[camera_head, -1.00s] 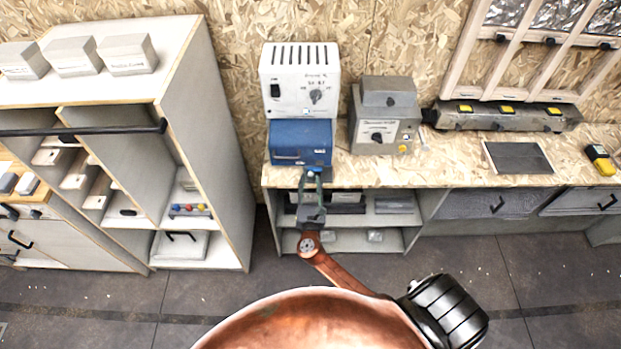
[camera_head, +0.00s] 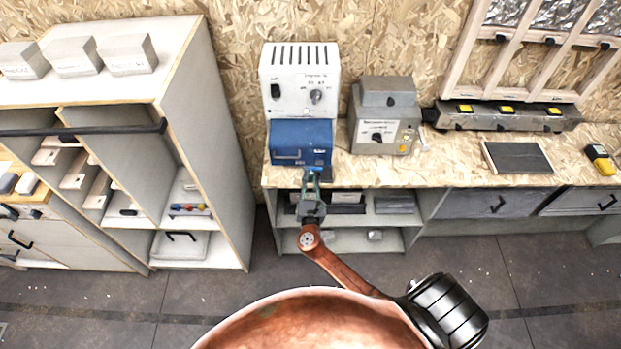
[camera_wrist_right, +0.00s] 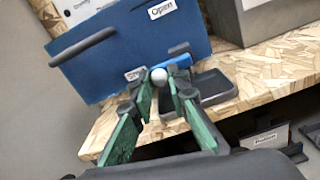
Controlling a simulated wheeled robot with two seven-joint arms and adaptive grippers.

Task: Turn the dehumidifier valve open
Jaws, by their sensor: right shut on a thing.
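The dehumidifier is a blue box (camera_head: 300,135) on the back bench, with a white vented unit (camera_head: 299,80) on top. At its lower front edge is the valve with a blue handle (camera_wrist_right: 178,52) and a pale round knob (camera_wrist_right: 158,75). An "Open" label (camera_wrist_right: 162,9) is higher on the blue face, and a partly covered label (camera_wrist_right: 135,74) lies beside the valve. My right gripper (camera_head: 312,178) is shut on the valve handle; its green-sided fingers (camera_wrist_right: 163,88) flank the knob in the wrist view and partly hide the handle. My left gripper is not in view.
A dark shallow tray (camera_wrist_right: 203,92) lies by the valve on the bench. A grey device (camera_head: 384,128) stands to the right. A tall shelf unit (camera_head: 205,120) stands at left. Open shelves are below the bench; floor between is clear.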

